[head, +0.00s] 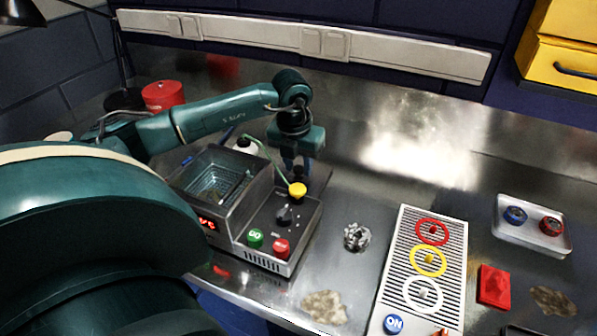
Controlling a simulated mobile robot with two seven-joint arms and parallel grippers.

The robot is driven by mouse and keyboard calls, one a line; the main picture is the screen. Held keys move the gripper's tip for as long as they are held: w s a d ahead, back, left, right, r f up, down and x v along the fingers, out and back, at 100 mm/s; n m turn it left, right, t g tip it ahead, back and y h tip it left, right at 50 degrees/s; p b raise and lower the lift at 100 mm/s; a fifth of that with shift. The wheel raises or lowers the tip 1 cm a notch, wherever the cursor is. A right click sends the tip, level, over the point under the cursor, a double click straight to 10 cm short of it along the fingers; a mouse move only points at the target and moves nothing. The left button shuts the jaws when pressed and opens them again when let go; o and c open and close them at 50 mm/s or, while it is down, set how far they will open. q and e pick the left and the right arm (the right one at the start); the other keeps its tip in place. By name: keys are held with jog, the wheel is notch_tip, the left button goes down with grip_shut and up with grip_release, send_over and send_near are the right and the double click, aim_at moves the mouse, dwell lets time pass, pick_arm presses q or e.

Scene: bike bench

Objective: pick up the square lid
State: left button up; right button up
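A red, roughly square piece (494,287) with a small raised part lies on the right of the bench, far from the gripper. My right gripper is not in view.
A striped panel (450,273) with red, yellow and white rings stands right of the machine. A metal cog-like part (356,237) lies between them. A tray (507,233) holds a blue and a red round part. A red canister (163,95) stands back left. The back middle bench is clear.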

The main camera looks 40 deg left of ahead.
pick_arm(q)
grip_shut()
